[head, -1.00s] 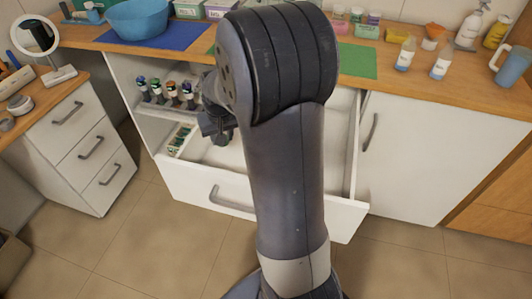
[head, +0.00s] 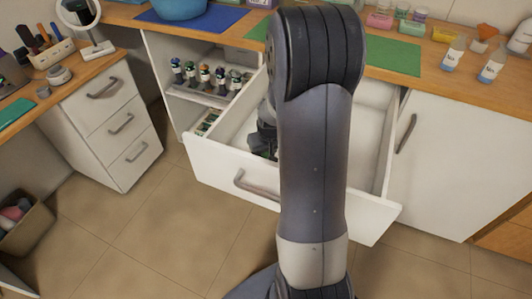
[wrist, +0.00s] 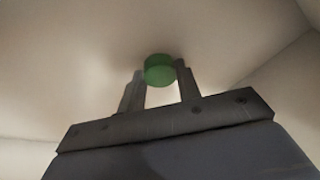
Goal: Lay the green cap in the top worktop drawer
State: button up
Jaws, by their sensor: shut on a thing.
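The green cap (wrist: 160,70) is held between the two fingertips of my gripper (wrist: 159,72) in the wrist view. A pale, bare surface fills the picture behind it; I cannot tell whether the cap touches it. In the head view the worktop drawer (head: 222,166) is pulled open under the worktop. My gripper (head: 264,142) is inside the drawer's outline, towards its left part, partly hidden behind my arm. The cap cannot be made out clearly in the head view. My arm also covers the middle of the drawer.
Several small bottles (head: 205,78) stand on a shelf left of the drawer, above a small compartment of green items (head: 207,122). A white drawer unit (head: 110,125) stands at the left. The worktop holds a green mat (head: 395,57) and a blue mat (head: 205,28).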

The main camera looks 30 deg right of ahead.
jog(key=shift+f, duration=0.15)
jog(key=shift+f, duration=0.15)
jog(key=o, duration=1)
jog(key=p+v, duration=0.8)
jog(key=v, duration=0.4)
jog(key=shift+r, duration=0.2)
